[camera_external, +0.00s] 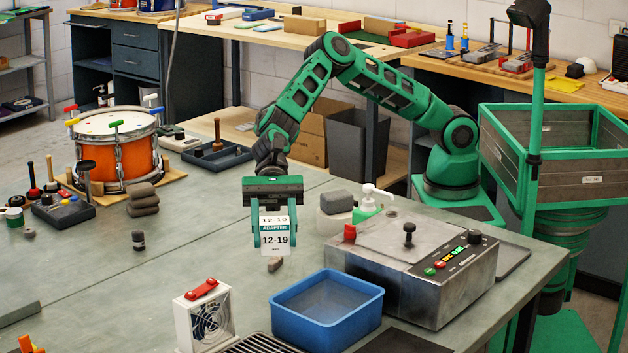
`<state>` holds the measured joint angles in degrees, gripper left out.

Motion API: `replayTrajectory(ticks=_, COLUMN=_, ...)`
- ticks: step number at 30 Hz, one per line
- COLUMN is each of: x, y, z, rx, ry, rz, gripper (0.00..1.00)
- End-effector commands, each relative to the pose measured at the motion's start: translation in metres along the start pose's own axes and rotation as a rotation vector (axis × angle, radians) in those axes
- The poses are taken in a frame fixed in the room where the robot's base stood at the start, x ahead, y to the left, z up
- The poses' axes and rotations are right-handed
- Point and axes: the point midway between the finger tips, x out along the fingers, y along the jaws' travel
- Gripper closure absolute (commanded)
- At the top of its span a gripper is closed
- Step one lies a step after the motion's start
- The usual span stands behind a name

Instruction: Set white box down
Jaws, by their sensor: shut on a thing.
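My gripper (272,212) points down over the grey bench (150,285). It is shut on a white box (275,240) with a green band reading "ADAPTER" and the marking "12-19". The box hangs upright between the fingers, and its label faces the camera. It appears to be a little above the bench top, but the exact gap is hard to tell. A small brown piece (274,264) lies on the bench just below the box in the picture.
A blue bin (327,311) stands in front, right of a white fan unit (205,316). A metal machine (412,262) with a black knob stands right. An orange drum (118,150) stands left.

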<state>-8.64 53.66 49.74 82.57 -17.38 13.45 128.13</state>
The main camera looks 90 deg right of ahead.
Motion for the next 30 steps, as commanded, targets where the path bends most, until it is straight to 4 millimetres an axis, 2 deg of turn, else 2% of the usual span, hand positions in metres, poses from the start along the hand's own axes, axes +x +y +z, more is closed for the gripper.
replayTrajectory(ticks=9, x=0.020, y=0.001, z=-0.047, rx=0.001, ry=0.001, rz=0.001, gripper=0.78)
replayTrajectory(ticks=14, x=0.025, y=0.001, z=-0.059, rx=0.001, ry=0.001, rz=0.001, gripper=0.78)
replayTrajectory(ticks=21, x=0.036, y=0.001, z=-0.086, rx=0.001, ry=0.001, rz=0.002, gripper=0.78)
replayTrajectory(ticks=30, x=0.037, y=0.001, z=-0.089, rx=-0.001, ry=0.000, rz=0.001, gripper=0.78)
